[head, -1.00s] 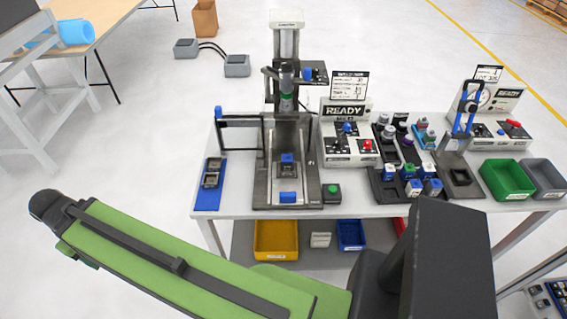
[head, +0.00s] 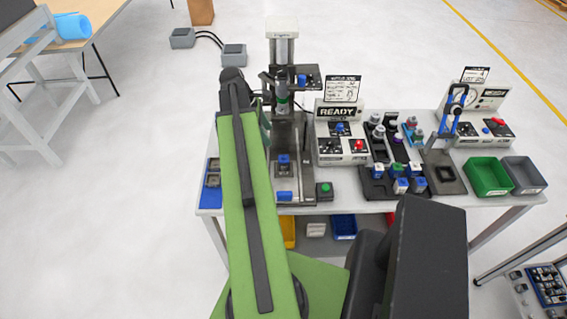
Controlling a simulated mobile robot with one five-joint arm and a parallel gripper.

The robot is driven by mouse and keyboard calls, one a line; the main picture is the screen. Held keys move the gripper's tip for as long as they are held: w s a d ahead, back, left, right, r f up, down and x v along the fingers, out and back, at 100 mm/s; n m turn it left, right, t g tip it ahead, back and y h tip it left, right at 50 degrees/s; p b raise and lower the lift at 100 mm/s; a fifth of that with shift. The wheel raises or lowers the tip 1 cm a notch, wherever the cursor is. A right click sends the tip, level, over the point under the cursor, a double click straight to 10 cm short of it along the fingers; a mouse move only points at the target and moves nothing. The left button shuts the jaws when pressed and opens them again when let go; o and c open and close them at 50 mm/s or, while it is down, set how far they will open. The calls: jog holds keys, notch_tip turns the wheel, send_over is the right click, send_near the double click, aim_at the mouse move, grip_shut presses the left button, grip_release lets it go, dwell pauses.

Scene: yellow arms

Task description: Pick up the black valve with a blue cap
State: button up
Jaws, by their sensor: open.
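A small dark piece with a blue top (head: 284,160) sits upright in the press fixture (head: 297,130) on the white table. It looks like the black valve with a blue cap, but it is small in the picture. My green arm reaches up across the left side of the table, left of the press. My gripper is not visible; the far end of the arm is hidden behind the upper link.
The press column (head: 281,60) rises at the back. A READY control box (head: 342,150), green bin (head: 489,176) and grey bin (head: 523,174) stand to the right. A blue tray (head: 209,195) lies at the left table edge, partly beside my arm.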

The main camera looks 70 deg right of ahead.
aim_at(282, 156)
jog(key=b+x, duration=0.5)
jog(key=x, duration=0.1)
jog(key=b+x, duration=0.5)
jog(key=x, duration=0.1)
jog(key=shift+w+b, duration=0.25)
jog(key=shift+b, duration=0.1)
jog(key=shift+s+f, duration=0.15)
jog(key=b+x, duration=0.5)
jog(key=shift+w+d+f, duration=0.1)
jog(key=shift+w+d, duration=0.1)
jog(key=shift+w, duration=0.05)
jog(key=shift+s, duration=0.1)
grip_shut()
